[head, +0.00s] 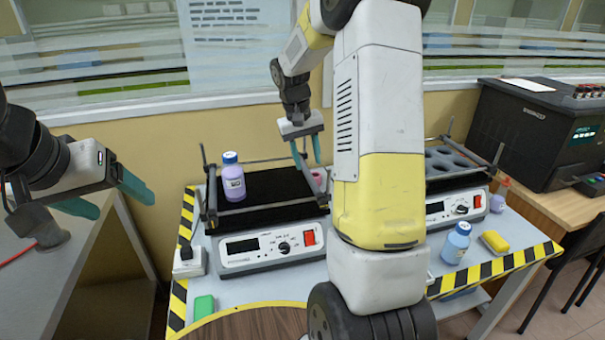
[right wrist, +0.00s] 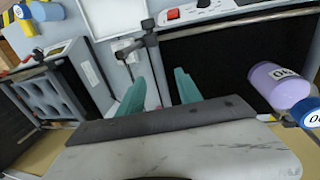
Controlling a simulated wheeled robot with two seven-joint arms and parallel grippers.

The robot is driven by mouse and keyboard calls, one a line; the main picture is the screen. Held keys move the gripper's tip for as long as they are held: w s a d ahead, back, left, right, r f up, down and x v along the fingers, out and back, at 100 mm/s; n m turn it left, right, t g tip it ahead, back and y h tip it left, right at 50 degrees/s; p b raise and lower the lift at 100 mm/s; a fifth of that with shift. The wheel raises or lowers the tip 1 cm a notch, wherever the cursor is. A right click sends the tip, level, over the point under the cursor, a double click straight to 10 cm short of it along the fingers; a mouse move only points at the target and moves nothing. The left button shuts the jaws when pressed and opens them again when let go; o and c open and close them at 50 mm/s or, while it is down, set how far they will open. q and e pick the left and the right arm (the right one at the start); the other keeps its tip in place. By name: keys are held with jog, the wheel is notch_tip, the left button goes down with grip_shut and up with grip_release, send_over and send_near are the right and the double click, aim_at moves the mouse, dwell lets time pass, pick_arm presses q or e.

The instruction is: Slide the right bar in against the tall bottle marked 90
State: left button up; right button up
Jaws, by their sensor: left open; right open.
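The tall lilac bottle with a blue cap (head: 232,178) stands upright on the black platform of the left shaker (head: 268,240), beside its left bar (head: 210,190). In the right wrist view the bottle (right wrist: 272,82) shows a label reading 90. The right bar (head: 305,172) lies across the platform's right side, well apart from the bottle. My right gripper (head: 305,150) is open above it. In the right wrist view the bar (right wrist: 157,68) runs between the open fingers; contact cannot be told. My left gripper (head: 115,197) is open and empty, left of the table.
My right arm hides the middle of the table. A second shaker (head: 455,207) with a holed rack stands right. A blue bottle (head: 456,243) and a yellow sponge (head: 494,242) stand before it. A green block (head: 204,306) lies at front left. A black machine (head: 530,130) stands far right.

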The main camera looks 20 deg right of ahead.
aim_at(314, 185)
jog(key=f, duration=0.3)
jog(key=d+f, duration=0.1)
jog(key=f, duration=0.2)
jog(key=d+f, duration=0.1)
jog(key=f, duration=0.1)
jog(key=shift+w+d+f, duration=0.1)
jog(key=shift+w+f, duration=0.15)
jog(key=shift+f, duration=0.15)
grip_shut()
